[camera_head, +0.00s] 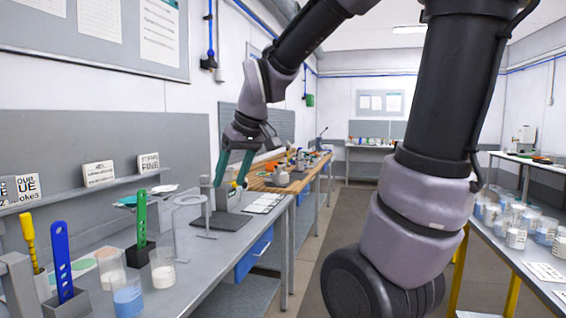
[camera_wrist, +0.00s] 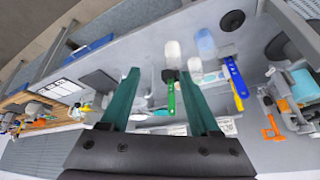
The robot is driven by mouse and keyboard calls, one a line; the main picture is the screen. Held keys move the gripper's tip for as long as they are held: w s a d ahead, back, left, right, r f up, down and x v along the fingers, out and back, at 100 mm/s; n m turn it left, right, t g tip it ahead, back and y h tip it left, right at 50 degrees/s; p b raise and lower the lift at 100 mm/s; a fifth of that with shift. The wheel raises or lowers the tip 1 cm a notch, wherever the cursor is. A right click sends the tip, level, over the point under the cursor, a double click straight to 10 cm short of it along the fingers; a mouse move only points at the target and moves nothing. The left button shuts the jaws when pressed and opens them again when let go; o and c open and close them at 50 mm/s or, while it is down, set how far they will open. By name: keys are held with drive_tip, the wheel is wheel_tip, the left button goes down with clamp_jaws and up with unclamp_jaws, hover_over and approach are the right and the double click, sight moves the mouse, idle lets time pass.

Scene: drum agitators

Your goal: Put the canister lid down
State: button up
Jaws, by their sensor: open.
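My gripper (camera_head: 233,168) is over the left bench, in the middle distance, with its two green fingers apart. In the wrist view my gripper (camera_wrist: 159,72) is open, and nothing is held between the fingers. I cannot pick out the canister lid for certain. A small dark round disc (camera_wrist: 232,20) shows at the top of the wrist view, but I cannot tell whether it is the lid. No canister can be told for sure near the fingers.
The left bench (camera_head: 178,290) holds a blue paddle (camera_head: 62,262), a green paddle (camera_head: 141,218), a yellow-handled tool (camera_head: 29,240), beakers (camera_head: 127,295) and a ring stand (camera_head: 190,200). A dark mat (camera_head: 225,221) lies beyond. Beakers crowd the right table (camera_head: 520,262). The aisle floor is clear.

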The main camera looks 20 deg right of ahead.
drive_tip(key=s+d+r+m+t, duration=0.2)
drive_tip(key=s+d+r+m, duration=0.2)
drive_tip(key=s+d+m, duration=0.4)
drive_tip(key=shift+s+d+h, duration=0.3)
drive_tip(key=shift+s+d, duration=0.15)
drive_tip(key=shift+s, duration=0.4)
idle(0.4)
